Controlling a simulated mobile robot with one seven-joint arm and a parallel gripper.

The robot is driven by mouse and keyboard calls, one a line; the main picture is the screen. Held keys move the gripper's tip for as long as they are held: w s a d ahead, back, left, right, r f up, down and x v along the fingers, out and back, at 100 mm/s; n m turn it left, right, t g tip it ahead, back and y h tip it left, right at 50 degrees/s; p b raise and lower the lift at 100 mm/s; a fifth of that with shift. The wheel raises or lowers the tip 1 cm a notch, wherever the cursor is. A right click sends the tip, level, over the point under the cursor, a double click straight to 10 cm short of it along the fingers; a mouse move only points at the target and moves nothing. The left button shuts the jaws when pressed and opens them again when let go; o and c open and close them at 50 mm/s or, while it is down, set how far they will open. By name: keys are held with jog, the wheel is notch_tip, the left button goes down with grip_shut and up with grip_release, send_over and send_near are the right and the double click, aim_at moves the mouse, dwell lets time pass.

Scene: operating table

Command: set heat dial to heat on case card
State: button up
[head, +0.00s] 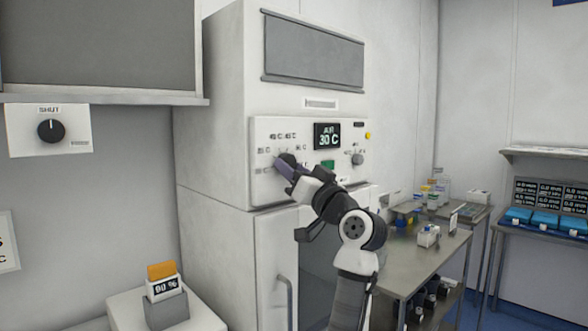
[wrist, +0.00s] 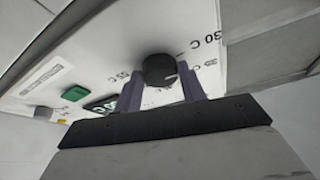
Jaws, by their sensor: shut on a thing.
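The heat dial (wrist: 160,69) is a round black knob with a white mark, on the white control panel (head: 262,187). My gripper (head: 285,165) is at the panel's left part and mostly hides the dial in the head view. In the wrist view its two fingers (wrist: 161,84) stand on either side of the dial, shut on it. The panel display (head: 327,136) reads 30 C. A white card with an orange top (head: 163,285) reads 90 %; I cannot tell whether it is the case card.
A second knob (head: 358,159) and a green button (head: 327,165) sit right of the dial. A black knob marked SHUT (head: 51,131) is on the left wall. A steel table (head: 421,264) with bottles stands right of my arm. A cut-off sign (head: 7,243) is at the left edge.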

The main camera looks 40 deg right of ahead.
jog(key=m+h+p, duration=0.1)
jog(key=m, duration=0.2)
jog(key=m+g+h+p, duration=0.1)
jog(key=m+h, duration=0.1)
jog(key=m, duration=0.1)
jog(key=shift+a+r+m, duration=0.15)
jog(key=shift+a+m, duration=0.05)
jog(key=shift+m, duration=0.1)
jog(key=shift+m+p, duration=0.3)
jog(key=o, duration=1)
jog(key=b+v, duration=0.5)
jog(key=v, duration=0.9)
jog(key=shift+a+r, duration=0.1)
jog(key=shift+r, duration=0.1)
